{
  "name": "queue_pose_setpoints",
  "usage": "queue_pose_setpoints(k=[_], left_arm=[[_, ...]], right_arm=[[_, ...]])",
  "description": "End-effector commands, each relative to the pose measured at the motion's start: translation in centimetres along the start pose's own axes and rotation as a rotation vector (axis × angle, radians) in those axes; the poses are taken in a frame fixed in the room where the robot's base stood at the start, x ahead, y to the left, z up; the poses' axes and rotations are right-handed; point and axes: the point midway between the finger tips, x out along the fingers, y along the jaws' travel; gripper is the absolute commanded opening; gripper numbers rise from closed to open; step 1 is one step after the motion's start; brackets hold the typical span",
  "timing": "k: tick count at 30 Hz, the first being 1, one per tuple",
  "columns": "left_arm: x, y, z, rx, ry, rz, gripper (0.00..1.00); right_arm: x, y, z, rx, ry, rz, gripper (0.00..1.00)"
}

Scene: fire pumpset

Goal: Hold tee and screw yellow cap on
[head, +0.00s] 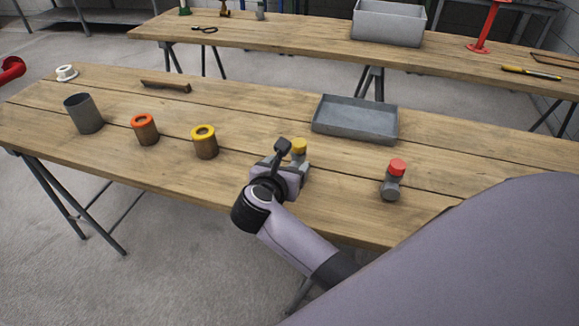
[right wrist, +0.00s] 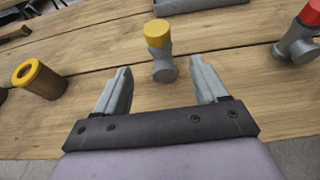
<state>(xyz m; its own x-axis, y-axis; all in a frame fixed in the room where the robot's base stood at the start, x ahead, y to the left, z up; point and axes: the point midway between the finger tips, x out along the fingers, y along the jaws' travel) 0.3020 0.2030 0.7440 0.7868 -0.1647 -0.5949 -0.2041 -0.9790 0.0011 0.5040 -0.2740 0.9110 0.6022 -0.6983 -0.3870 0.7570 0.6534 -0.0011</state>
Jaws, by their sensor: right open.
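A grey tee with a yellow cap (head: 299,146) on its top stands upright on the near wooden table; its lower part is partly hidden by my right gripper in the head view. In the right wrist view the yellow cap (right wrist: 157,33) sits on the grey tee (right wrist: 163,67), just beyond and between the fingertips. I cannot tell how tightly the cap is seated. My right gripper (right wrist: 160,82) is open and empty, its fingers pointing toward the tee; it also shows in the head view (head: 290,163). My left gripper is not in view.
A grey tee with a red cap (head: 392,182) stands to the right. A shallow grey tray (head: 356,133) lies behind. Brown cylinders with a yellow ring (head: 205,148) and an orange ring (head: 145,135), and a grey cup (head: 84,115), stand to the left.

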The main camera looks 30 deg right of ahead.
Motion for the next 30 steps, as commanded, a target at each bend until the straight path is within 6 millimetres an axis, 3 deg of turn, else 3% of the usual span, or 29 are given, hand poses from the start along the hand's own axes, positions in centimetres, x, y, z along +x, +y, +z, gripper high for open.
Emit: queue_pose_setpoints(k=[20, 26, 30], left_arm=[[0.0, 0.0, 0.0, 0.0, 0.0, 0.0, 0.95], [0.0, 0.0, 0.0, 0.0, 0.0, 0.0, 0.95], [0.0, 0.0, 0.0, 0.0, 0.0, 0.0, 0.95]], right_arm=[[0.0, -0.3, 0.6, -0.055, -0.063, 0.011, 0.72], [-0.5, -1.3, 2.3, -0.303, -0.309, 0.047, 0.72], [-2.0, -1.5, 3.3, -0.567, -0.521, 0.069, 0.72]])
